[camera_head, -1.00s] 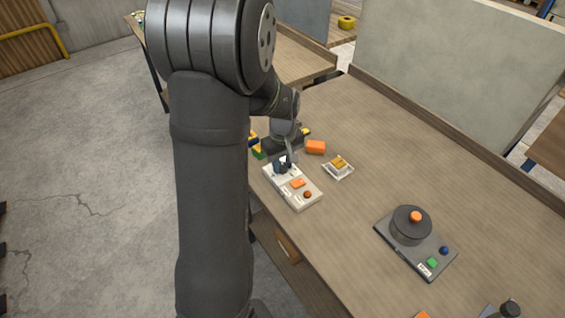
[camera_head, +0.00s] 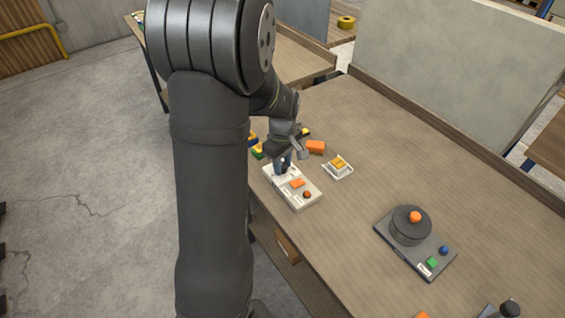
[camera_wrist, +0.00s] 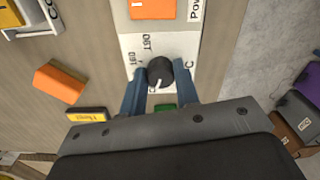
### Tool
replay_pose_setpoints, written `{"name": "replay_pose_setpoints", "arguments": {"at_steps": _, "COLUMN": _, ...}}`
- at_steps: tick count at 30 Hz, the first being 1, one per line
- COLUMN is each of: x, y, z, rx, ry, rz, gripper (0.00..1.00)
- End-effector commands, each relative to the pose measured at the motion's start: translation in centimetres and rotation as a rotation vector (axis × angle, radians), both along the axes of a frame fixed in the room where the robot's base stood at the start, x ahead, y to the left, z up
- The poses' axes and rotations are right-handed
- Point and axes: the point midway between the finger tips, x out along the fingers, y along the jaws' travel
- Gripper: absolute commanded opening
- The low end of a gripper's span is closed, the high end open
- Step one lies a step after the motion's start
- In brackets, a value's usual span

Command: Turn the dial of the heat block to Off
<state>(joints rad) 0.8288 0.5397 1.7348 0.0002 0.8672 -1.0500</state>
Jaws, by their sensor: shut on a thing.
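The heat block is a white box (camera_head: 306,199) near the table's left edge in the head view. It also shows in the wrist view (camera_wrist: 187,45), with printed numbers around its dial. The dial (camera_wrist: 160,72) is a dark round knob with a white pointer line, which points down and slightly left in the wrist view. My gripper (camera_wrist: 160,86) is shut on the dial, one blue finger on each side. In the head view my gripper (camera_head: 284,163) stands over the far end of the box. Part of the print near the dial is hidden by the fingers.
An orange block (camera_head: 316,147) and a white tray with yellow pieces (camera_head: 338,166) sit close to the heat block. A dark device with a round drum (camera_head: 410,226) stands farther right. The table between them is clear.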

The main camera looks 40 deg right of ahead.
Motion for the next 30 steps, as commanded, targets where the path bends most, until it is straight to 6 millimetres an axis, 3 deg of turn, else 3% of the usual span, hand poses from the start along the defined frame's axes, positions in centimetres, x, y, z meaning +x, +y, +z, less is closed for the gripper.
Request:
{"name": "replay_pose_setpoints", "arguments": {"at_steps": 2, "x": -0.1, "y": 0.0, "z": 0.0, "rx": 0.000, "ry": 0.001, "rz": 0.001, "gripper": 0.06}}
{"name": "replay_pose_setpoints", "arguments": {"at_steps": 3, "x": -0.1, "y": 0.0, "z": 0.0, "rx": 0.000, "ry": 0.001, "rz": 0.001, "gripper": 0.32}}
{"name": "replay_pose_setpoints", "arguments": {"at_steps": 6, "x": 0.0, "y": 0.0, "z": 0.0, "rx": 0.000, "ry": 0.001, "rz": 0.000, "gripper": 0.50}}
{"name": "replay_pose_setpoints", "arguments": {"at_steps": 14, "x": 0.0, "y": 0.0, "z": 0.0, "rx": 0.000, "ry": 0.000, "rz": 0.000, "gripper": 0.50}}
{"name": "replay_pose_setpoints", "arguments": {"at_steps": 19, "x": 0.0, "y": -0.1, "z": 1.2, "rx": -0.002, "ry": -0.001, "rz": 0.000, "gripper": 0.50}}
{"name": "replay_pose_setpoints", "arguments": {"at_steps": 23, "x": 0.1, "y": -0.1, "z": 3.7, "rx": -0.004, "ry": -0.004, "rz": 0.000, "gripper": 0.50}}
{"name": "replay_pose_setpoints", "arguments": {"at_steps": 30, "x": 0.0, "y": -0.1, "z": 9.7, "rx": -0.004, "ry": -0.003, "rz": 0.000, "gripper": 0.50}}
